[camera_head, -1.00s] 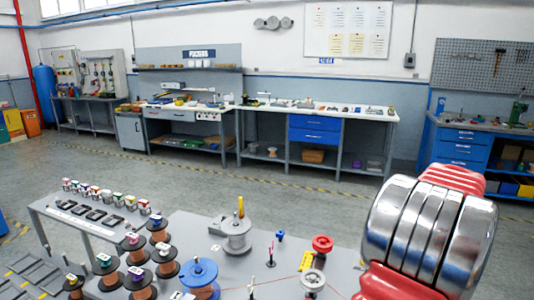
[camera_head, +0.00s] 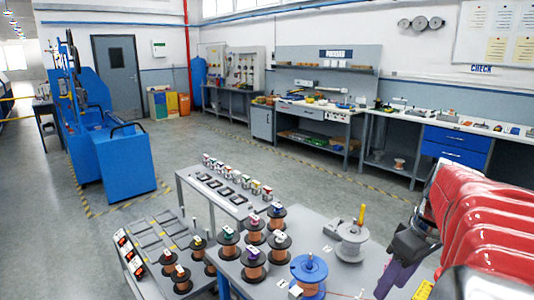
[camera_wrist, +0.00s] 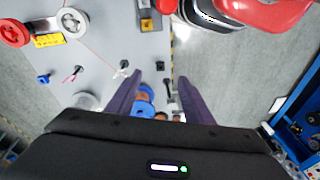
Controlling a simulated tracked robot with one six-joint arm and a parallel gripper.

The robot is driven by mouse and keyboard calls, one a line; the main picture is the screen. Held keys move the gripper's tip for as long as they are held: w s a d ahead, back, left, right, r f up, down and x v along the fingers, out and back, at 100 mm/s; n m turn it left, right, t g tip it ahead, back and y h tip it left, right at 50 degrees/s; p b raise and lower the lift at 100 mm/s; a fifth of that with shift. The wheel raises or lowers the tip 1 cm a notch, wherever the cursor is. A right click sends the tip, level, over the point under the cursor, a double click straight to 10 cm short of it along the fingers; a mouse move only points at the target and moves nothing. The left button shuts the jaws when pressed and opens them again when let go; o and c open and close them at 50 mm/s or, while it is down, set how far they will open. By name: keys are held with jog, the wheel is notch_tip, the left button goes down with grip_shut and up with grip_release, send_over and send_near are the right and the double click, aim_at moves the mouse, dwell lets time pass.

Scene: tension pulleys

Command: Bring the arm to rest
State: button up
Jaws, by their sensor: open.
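My gripper (camera_wrist: 158,88) shows in the wrist view with its two purple fingers apart and nothing between them that it holds. In the wrist view the fingers hang above the edge of the grey work table (camera_wrist: 105,40), with a blue spool (camera_wrist: 145,106) seen beyond them. In the head view the red arm comes in from the right. One purple finger shows there over the table's right side, and the rest of the gripper is partly hidden or out of frame.
Copper wire spools (camera_head: 254,262), a blue spool (camera_head: 309,270) and a metal spool (camera_head: 352,238) stand on the near tables. A blue machine (camera_head: 124,165) stands at left. A long workbench (camera_head: 312,108) lines the back wall. Open floor lies between.

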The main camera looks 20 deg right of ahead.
jog(key=a+f+m+t+h, duration=0.1)
jog(key=a+t, duration=0.2)
jog(key=a, duration=2.5)
jog(key=shift+w+a+f+t, duration=0.15)
jog(key=shift+w+f+t, duration=0.15)
jog(key=shift+w+f, duration=0.05)
jog(key=shift+c, duration=0.2)
